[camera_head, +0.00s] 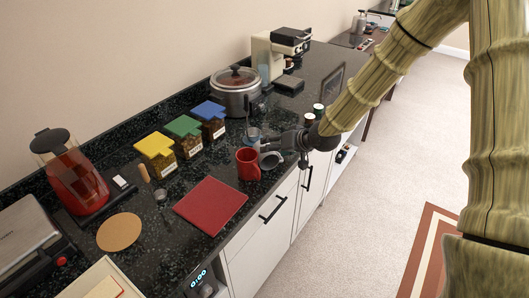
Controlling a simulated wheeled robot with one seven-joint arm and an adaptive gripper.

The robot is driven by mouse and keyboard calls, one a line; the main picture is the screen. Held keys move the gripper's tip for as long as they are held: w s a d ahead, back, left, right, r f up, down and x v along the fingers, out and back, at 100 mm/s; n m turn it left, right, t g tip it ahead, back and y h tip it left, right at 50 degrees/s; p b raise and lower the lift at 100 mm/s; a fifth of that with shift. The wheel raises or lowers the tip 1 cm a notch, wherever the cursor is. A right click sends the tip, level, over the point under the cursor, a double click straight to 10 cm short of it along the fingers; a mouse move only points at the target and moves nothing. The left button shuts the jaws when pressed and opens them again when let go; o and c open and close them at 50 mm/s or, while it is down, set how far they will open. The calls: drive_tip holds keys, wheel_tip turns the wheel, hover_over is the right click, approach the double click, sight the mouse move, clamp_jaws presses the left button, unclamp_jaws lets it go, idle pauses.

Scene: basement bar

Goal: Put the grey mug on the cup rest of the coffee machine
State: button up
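The coffee machine (262,58), cream with a black top, stands at the far end of the counter against the wall. A dark flat slab (289,84) lies at its front; I cannot tell whether this is its cup rest. My gripper (270,147) is low over the counter's front edge, right beside a red mug (247,166). A grey rounded thing (271,160) shows just under my gripper and looks like the grey mug. A blue-grey cup-like thing (253,135) stands just behind. The fingertips are too small and overlapped to read.
A silver pot (236,99) with a lid stands left of the coffee machine. Jars with yellow (154,146), green (183,126) and blue (208,111) lids line the wall. A red board (211,204) lies in front. Small dark-topped jars (318,110) stand near my arm.

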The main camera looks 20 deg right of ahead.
sight(267, 158)
drive_tip(key=shift+p+x, duration=1)
drive_tip(key=shift+x, duration=1.7)
drive_tip(key=shift+w+d, duration=0.1)
drive_tip(key=shift+d, duration=0.05)
drive_tip(key=c, duration=1)
drive_tip(key=shift+o, duration=0.2)
drive_tip(key=shift+r, duration=0.15)
